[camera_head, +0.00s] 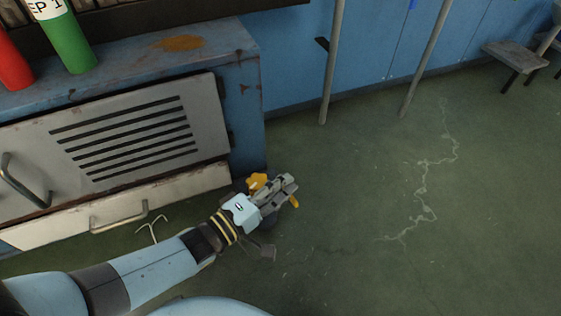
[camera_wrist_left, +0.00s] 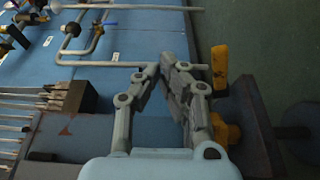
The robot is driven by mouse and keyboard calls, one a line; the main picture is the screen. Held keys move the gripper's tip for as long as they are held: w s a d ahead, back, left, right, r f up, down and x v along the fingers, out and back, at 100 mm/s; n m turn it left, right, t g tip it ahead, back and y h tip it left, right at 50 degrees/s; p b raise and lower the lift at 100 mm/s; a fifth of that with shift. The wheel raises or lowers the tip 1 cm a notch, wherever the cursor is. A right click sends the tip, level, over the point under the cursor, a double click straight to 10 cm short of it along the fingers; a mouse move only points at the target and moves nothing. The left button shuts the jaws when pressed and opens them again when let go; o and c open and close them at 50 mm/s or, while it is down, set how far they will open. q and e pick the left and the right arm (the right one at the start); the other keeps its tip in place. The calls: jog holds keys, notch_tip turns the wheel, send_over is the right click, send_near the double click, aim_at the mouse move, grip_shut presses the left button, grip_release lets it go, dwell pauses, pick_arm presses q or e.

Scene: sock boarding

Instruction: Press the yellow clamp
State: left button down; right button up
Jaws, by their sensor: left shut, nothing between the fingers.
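The yellow clamp (camera_head: 257,181) shows in the head view at the right end of the blue cabinet, partly hidden behind my left gripper. A small yellow piece also pokes out on the gripper's other side. In the left wrist view a yellow upright piece (camera_wrist_left: 219,66) stands just right of the fingers, with a yellow knob-like part below it. My left gripper (camera_head: 290,181) is shut and empty, with its fingers together. It also shows in the left wrist view (camera_wrist_left: 163,72). I cannot tell whether it touches the clamp. My right gripper is not in view.
The blue cabinet (camera_head: 249,110) with a vented grey door stands at the left. Red and green cylinders (camera_head: 64,40) stand on its top. Pipes (camera_wrist_left: 92,45) and a dark block with rods (camera_wrist_left: 66,96) show in the wrist view. The green floor at right is mostly clear.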

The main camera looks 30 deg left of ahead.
pick_arm(q)
notch_tip(320, 180, up, 7)
dwell(0.3)
jog(key=shift+f, duration=0.15)
dwell(0.3)
